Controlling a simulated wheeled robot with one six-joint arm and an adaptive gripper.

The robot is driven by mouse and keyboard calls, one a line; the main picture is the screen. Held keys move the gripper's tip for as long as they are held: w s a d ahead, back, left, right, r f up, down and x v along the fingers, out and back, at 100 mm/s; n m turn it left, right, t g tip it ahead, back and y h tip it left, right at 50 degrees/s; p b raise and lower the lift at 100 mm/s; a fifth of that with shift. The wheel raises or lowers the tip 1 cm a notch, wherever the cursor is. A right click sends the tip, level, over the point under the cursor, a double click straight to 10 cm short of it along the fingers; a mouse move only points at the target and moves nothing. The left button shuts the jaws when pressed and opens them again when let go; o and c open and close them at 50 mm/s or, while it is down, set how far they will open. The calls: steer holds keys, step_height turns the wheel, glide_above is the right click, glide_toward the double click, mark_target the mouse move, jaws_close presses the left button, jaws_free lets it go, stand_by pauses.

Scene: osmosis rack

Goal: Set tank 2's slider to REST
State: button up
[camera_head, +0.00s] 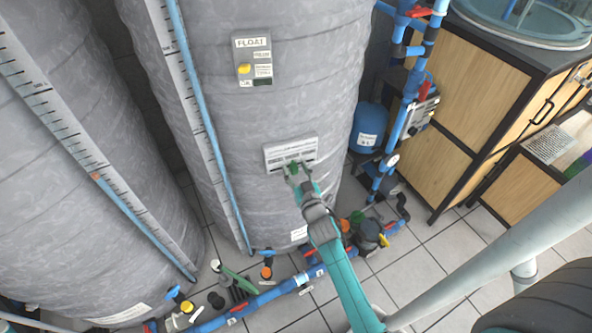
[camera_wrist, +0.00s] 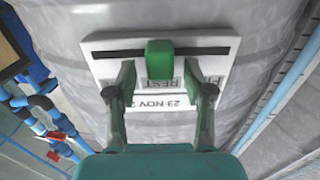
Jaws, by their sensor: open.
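A white slider plate (camera_head: 290,154) is on the front of the large grey tank (camera_head: 285,110) in the middle of the head view. In the wrist view the plate (camera_wrist: 215,62) has a dark straight slot and a green slider knob (camera_wrist: 159,60) near the slot's middle. The word REST shows beside the knob, between my fingers; other label words are partly hidden by the fingers. My gripper (camera_wrist: 158,78) is open, its fingertips to either side of the knob and a little below it in the picture. I cannot tell whether they touch the plate. My gripper (camera_head: 296,172) partly covers the plate's lower edge.
A FLOAT switch box (camera_head: 252,60) with a yellow knob is higher on the same tank. Another grey tank (camera_head: 70,190) stands at left. Blue pipes (camera_head: 250,305) run along the tiled floor, with a blue vessel (camera_head: 368,128) and wooden cabinet (camera_head: 455,90) at right.

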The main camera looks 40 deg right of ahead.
steer(key=v, duration=0.7)
steer(key=shift+s, duration=0.2)
steer(key=shift+a, duration=0.15)
stand_by(0.5)
steer(key=s+a+n+y, duration=0.3)
steer(key=s+a+y, duration=0.1)
steer(key=s+a, duration=1.25)
steer(key=s+a+r+n+y, duration=0.1)
steer(key=s+r, duration=0.3)
steer(key=s, duration=0.4)
steer(key=s+a+r+n+g+y, duration=0.1)
steer(key=s+a+r+y, duration=0.1)
steer(key=s+r, duration=0.3)
steer(key=s+a, duration=0.1)
steer(key=s, duration=0.2)
steer(key=shift+s+g+y, duration=0.25)
steer(key=shift+g+y, duration=0.05)
